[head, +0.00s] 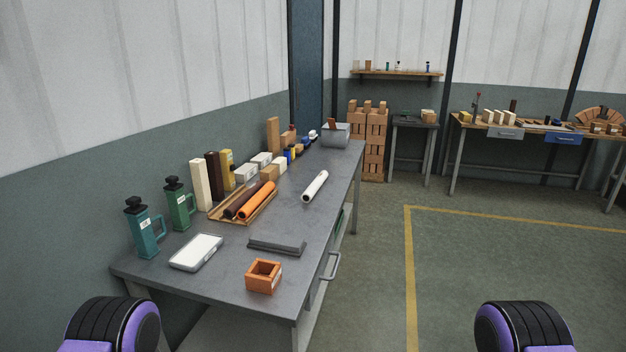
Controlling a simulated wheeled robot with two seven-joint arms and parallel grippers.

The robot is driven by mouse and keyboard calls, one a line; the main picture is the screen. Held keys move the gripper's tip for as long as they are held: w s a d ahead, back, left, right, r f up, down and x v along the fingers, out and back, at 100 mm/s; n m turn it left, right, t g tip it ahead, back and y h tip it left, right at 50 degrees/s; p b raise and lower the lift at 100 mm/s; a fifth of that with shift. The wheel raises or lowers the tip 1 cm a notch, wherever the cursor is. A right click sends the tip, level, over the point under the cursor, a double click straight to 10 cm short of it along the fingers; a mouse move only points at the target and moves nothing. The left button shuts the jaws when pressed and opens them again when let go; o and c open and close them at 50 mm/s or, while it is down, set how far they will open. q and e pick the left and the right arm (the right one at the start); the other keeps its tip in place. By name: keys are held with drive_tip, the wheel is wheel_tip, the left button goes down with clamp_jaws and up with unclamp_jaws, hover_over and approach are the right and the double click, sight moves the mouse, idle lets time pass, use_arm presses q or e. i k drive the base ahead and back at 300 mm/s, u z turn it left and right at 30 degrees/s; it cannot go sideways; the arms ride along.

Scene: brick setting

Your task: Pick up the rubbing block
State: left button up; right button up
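A flat dark grey slab (277,244) lies on the near part of the grey workbench (225,270), and it looks most like the rubbing block, though no label on it can be read. It lies flat, with an open orange box (263,276) in front of it and a white-topped grey tray (196,252) to its left. Nothing is on top of the slab. Purple and black rounded parts of my two arms show at the bottom left and bottom right, away from the slab. Neither gripper's fingers are in view.
Teal (145,233) and green (179,207) bottles stand along the bench's wall side. A wooden tray (228,219) holds orange and brown rolls. A white roll (315,186) lies near the right edge. Open floor (490,270) lies right of the bench.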

sight(299, 147)
drive_tip(key=z, duration=1.05)
drive_tip(key=i, duration=4.35)
drive_tip(key=u, duration=3.55)
